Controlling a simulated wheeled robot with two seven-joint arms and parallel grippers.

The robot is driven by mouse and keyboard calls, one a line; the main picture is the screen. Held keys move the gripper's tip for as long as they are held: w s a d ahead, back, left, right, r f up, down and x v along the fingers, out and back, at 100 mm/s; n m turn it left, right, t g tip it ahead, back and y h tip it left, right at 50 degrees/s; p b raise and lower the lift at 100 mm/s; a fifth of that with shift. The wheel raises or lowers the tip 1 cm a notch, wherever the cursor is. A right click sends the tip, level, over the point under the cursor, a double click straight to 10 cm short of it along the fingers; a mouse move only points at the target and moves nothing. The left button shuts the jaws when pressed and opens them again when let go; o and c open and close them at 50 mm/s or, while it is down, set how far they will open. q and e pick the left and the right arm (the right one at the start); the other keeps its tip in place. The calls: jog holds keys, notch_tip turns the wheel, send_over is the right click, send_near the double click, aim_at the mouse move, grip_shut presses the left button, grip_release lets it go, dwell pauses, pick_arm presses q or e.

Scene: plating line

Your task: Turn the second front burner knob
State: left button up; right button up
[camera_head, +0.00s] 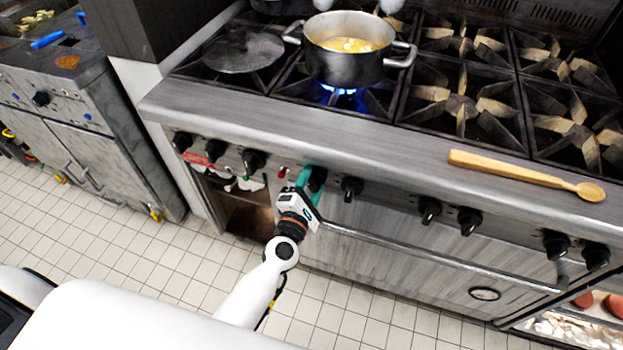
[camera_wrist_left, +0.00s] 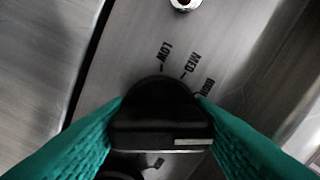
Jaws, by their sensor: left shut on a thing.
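My left gripper (camera_head: 311,181) is at the front panel of the stove, its teal fingers shut on a black burner knob (camera_head: 318,177). In the left wrist view the same knob (camera_wrist_left: 160,118) sits between the teal fingers, one on each side. A pale mark shows on its lower right face. LOW, MED and another partly covered label are printed on the panel above it. Part of the knob is hidden by the fingers in the head view. My right gripper is not in view.
More knobs, such as one just right (camera_head: 351,188), line the panel. A pot (camera_head: 345,66) with yellow contents stands over a blue flame (camera_head: 338,91). A wooden spoon (camera_head: 520,173) lies on the stove's front ledge. An oven handle bar (camera_head: 430,262) runs below the panel.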

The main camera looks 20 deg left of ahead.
pick_arm(q)
jog(key=m+p, duration=0.2)
jog(key=m, duration=0.3)
jog(key=shift+w+r, duration=0.1)
jog(key=shift+r, duration=0.05)
jog(key=shift+m, duration=0.3)
dwell(0.3)
jog(key=o, duration=0.9)
jog(key=s, duration=1.2)
jog(key=shift+a+b, duration=0.2)
jog(key=shift+b, duration=0.15)
jog(key=shift+f, duration=0.2)
